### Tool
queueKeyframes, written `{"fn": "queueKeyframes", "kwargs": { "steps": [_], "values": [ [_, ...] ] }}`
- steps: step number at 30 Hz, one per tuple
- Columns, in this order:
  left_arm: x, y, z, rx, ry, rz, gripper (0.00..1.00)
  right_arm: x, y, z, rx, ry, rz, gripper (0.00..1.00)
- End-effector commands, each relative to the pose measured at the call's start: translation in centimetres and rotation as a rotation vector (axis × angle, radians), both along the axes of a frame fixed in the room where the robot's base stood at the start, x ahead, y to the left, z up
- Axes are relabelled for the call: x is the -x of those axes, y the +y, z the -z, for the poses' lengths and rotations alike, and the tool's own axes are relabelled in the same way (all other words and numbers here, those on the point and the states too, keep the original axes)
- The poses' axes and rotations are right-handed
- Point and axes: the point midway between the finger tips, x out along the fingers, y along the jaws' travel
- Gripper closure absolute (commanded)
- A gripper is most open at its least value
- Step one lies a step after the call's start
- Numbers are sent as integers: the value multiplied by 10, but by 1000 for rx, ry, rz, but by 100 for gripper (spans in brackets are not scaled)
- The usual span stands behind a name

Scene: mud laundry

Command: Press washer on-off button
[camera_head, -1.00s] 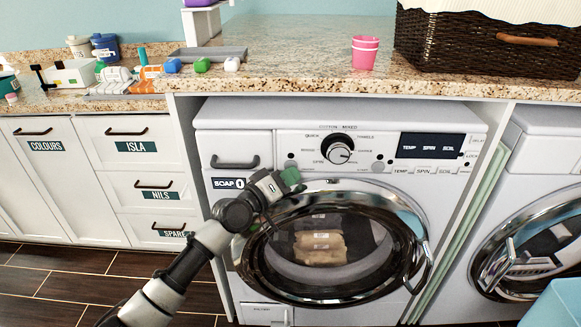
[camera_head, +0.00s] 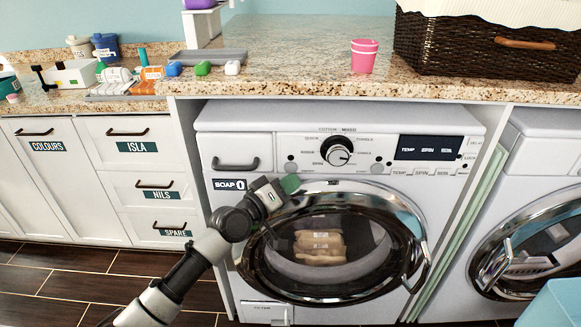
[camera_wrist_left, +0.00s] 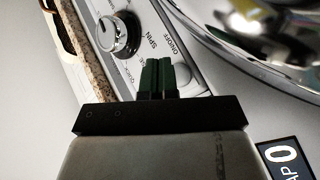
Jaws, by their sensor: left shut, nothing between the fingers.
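The white washer (camera_head: 238,123) stands under the counter, with a round dial (camera_head: 339,151) on its control panel. The dial also shows in the wrist view (camera_wrist_left: 118,33). A small round button (camera_wrist_left: 183,76) lies beside the ON/OFF label (camera_wrist_left: 177,48). In the head view a small button (camera_head: 291,167) sits at the panel's lower left. My left gripper (camera_head: 290,184) is shut and empty, its green fingertips just below that button. In the wrist view the fingertips (camera_wrist_left: 157,62) are beside the ON/OFF button; contact cannot be told. My right gripper is out of view.
The round glass door (camera_head: 335,245) has a chrome rim below and right of my gripper. A granite counter (camera_head: 290,40) overhangs the washer and holds a pink cup (camera_head: 364,56) and a wicker basket (camera_head: 480,45). A second machine (camera_head: 535,170) stands at the right.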

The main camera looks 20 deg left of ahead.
Motion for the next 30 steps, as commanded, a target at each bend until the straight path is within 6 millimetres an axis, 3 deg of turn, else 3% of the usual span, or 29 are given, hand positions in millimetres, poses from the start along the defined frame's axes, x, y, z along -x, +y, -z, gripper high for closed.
{"fn": "queueKeyframes", "kwargs": {
  "steps": [6, 18, 30],
  "values": [
    [11, -3, -2, 0, 1, 1, 100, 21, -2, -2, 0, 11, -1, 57],
    [45, -13, -1, 0, 2, 0, 100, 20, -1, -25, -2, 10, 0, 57],
    [47, -14, 0, 0, 0, 0, 100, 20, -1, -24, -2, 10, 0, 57]
  ]
}}
